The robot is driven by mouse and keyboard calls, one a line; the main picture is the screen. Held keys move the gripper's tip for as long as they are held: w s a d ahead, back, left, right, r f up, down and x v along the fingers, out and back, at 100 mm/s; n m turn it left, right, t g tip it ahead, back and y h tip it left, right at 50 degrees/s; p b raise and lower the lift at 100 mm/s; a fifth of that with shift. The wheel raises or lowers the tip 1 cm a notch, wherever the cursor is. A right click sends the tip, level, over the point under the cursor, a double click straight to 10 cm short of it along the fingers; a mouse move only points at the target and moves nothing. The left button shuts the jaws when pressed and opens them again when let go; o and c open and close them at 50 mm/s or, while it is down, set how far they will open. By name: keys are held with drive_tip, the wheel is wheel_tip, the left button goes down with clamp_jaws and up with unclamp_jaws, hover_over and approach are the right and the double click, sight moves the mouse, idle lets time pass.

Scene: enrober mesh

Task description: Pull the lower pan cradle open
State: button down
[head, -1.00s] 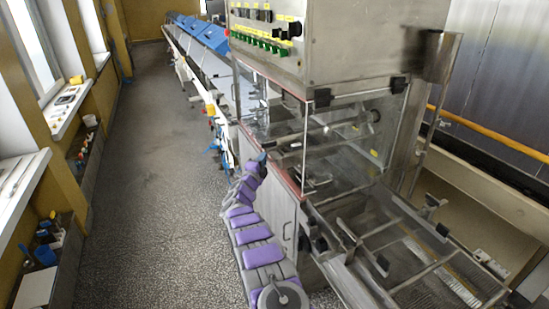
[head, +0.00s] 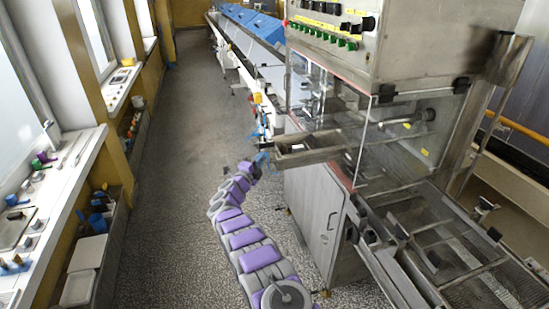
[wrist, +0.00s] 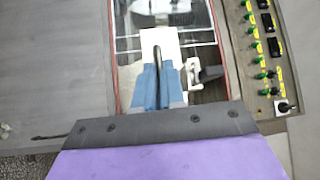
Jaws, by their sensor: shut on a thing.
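The pan cradle (head: 310,148) is a grey metal tray-like frame. In the head view it sticks out to the left of the machine (head: 325,215), above the cabinet door. My gripper (head: 262,158) is at its outer left end. In the wrist view my gripper's blue fingers (wrist: 157,88) are shut on a dark, narrow handle (wrist: 156,53), with a white plate (wrist: 172,45) behind it. The inner end of the cradle is partly hidden behind the machine's clear panel.
A control panel with green knobs (head: 325,36) is on the machine's upper front. A mesh conveyor (head: 475,255) extends at the lower right. A long line with blue covers (head: 245,20) runs behind. Clear speckled floor (head: 180,150) lies left of my arm, before the window ledges.

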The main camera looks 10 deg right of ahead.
drive_tip(key=shift+s+a+f, duration=0.1)
drive_tip(key=shift+a+f, duration=0.1)
drive_tip(key=shift+a, duration=0.8)
drive_tip(key=c, duration=1.5)
unclamp_jaws()
drive_tip(key=shift+a, duration=0.55)
drive_tip(key=p+v, duration=0.1)
drive_tip(key=v, duration=1.7)
drive_tip(key=shift+w+a+p, duration=0.3)
drive_tip(key=shift+w+p, duration=0.05)
drive_tip(key=shift+p, duration=0.05)
drive_tip(key=shift+d, duration=0.3)
